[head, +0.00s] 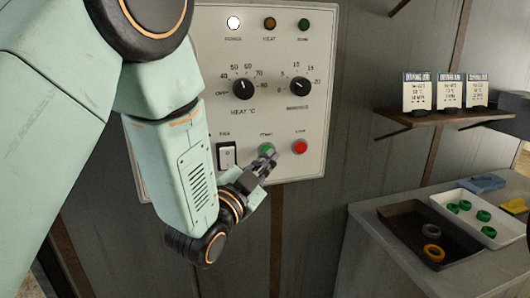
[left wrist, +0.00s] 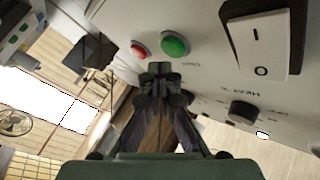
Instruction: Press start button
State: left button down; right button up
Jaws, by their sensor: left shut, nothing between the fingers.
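The green start button (head: 266,149) sits on the white control panel (head: 215,60), left of the red stop button (head: 300,147). My left gripper (head: 268,158) is shut and empty, with its fingertips at the start button in the head view, partly covering it. In the left wrist view the shut fingertips (left wrist: 160,70) show just below the green button (left wrist: 175,46), and the red button (left wrist: 139,49) is beside it. I cannot tell whether the fingertips touch the button. My right gripper is not clearly in view.
A rocker switch (head: 227,155) and two dials, heat (head: 243,89) and minutes (head: 300,87), are on the panel. The white power lamp (head: 233,22) is lit. At right are a shelf (head: 430,119) with cards and a counter (head: 365,225) with a dark tray (head: 400,222) and a white tray (head: 447,211).

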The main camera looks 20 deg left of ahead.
pick_arm(q)
jog(key=shift+w+f, duration=0.15)
jog(key=shift+w, duration=0.6)
pick_arm(e)
jog(key=shift+w+d+f, duration=0.1)
jog(key=shift+d+f, duration=0.05)
jog(key=shift+f, duration=0.05)
pick_arm(q)
jog(key=shift+d, duration=0.15)
pick_arm(e)
jog(key=shift+d, duration=0.1)
pick_arm(q)
jog(key=shift+w+a, duration=0.15)
jog(key=shift+a, duration=0.1)
dwell(0.4)
jog(key=shift+w, duration=0.2)
pick_arm(e)
jog(key=shift+f, duration=0.1)
pick_arm(q)
jog(key=shift+s, duration=0.15)
jog(key=shift+s+d, duration=0.3)
jog(key=shift+s, duration=0.45)
